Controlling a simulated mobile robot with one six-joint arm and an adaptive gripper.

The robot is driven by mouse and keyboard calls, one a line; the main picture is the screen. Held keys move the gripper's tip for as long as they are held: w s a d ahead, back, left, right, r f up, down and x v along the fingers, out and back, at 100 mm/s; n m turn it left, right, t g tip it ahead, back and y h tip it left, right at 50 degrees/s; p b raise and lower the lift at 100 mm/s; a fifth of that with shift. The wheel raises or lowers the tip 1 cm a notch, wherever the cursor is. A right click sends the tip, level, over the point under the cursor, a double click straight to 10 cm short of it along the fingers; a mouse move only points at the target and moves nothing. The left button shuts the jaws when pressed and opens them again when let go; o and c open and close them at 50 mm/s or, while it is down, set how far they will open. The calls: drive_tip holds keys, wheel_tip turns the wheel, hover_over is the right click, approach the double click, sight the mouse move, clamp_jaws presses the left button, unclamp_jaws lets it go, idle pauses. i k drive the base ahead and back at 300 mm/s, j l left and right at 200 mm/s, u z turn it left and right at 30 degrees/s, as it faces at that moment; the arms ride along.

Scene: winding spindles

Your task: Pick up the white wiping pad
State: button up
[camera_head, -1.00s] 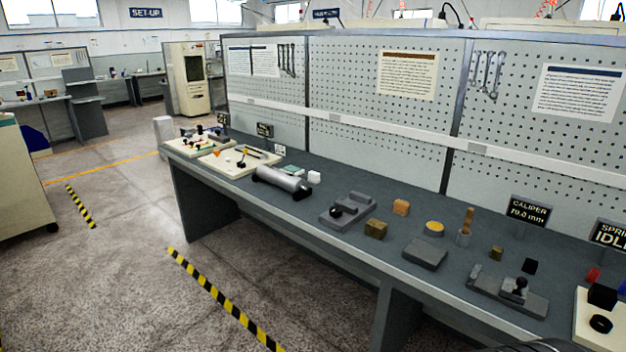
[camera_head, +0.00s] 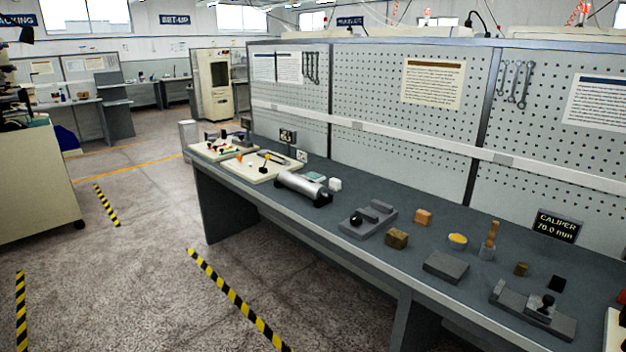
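A small white block-like thing (camera_head: 335,184), which looks like the white wiping pad, sits on the grey workbench (camera_head: 455,297). It is just right of a silver cylinder (camera_head: 301,187) lying in dark supports, near a small dark flat item with a greenish top (camera_head: 314,176). Its exact shape is too small to tell. My gripper is not in view.
Cream trays (camera_head: 262,172) with small parts stand at the bench's far left end. Pegboard rises behind. Floor in front is open.

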sight(335, 185)
drive_tip(key=i+j+z, duration=0.4)
drive_tip(key=i+j, duration=0.8)
drive_tip(key=i, duration=0.45)
drive_tip(key=i+j+z, duration=0.4)
drive_tip(key=i+j, duration=1)
drive_tip(key=j, duration=0.25)
